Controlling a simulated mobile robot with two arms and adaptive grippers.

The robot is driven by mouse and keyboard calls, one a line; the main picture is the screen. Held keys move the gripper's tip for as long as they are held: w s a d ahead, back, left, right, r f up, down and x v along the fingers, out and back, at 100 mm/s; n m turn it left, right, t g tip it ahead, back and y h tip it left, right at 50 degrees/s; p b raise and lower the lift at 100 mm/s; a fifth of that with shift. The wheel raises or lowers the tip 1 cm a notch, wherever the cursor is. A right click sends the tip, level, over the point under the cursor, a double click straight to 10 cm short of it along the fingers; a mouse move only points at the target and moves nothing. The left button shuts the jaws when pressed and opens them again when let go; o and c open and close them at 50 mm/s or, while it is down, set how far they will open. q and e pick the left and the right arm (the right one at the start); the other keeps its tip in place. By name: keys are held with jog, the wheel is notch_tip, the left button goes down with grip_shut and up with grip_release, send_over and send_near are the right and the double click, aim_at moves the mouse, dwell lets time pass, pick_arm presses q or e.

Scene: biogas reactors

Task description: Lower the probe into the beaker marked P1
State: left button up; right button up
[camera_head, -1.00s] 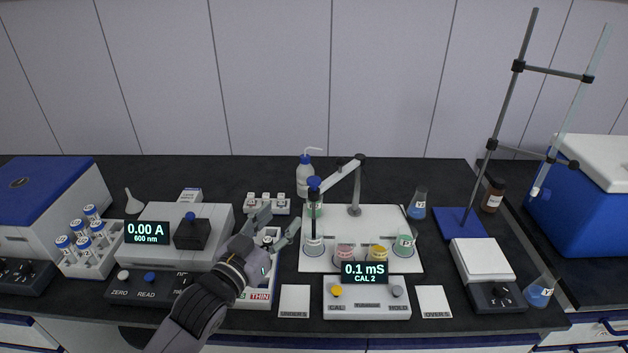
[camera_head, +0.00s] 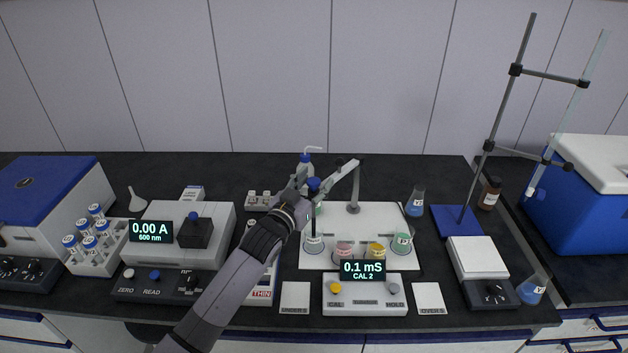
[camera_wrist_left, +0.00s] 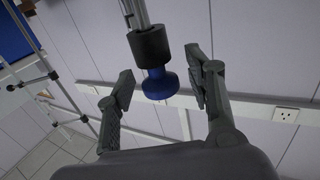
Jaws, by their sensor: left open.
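The probe (camera_head: 314,212) hangs upright from a jointed white arm (camera_head: 338,177), with a blue knob (camera_head: 314,185) on top. Its lower end is at the front-left clear beaker (camera_head: 314,246); I cannot tell whether the tip is inside. Beakers with pink (camera_head: 343,251), yellow (camera_head: 377,251) and green (camera_head: 402,243) liquid stand to its right; their small labels, including any P1, are unreadable. My left gripper (camera_head: 306,184) is open at the knob. In the left wrist view, the blue knob (camera_wrist_left: 157,85) sits between the open fingers (camera_wrist_left: 160,75), with visible gaps. My right gripper is not in view.
A meter (camera_head: 365,290) reading 0.1 mS, CAL 2 stands in front of the white board (camera_head: 390,212). A wash bottle (camera_head: 305,168) is close behind the probe. A spectrophotometer (camera_head: 215,222) and vial rack (camera_head: 98,255) stand left. A balance (camera_head: 478,259) and burette stand (camera_head: 459,220) stand right.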

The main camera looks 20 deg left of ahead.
pick_arm(q)
jog(key=shift+w, duration=0.1)
jog(key=shift+c, duration=0.3)
grip_shut()
dwell(0.4)
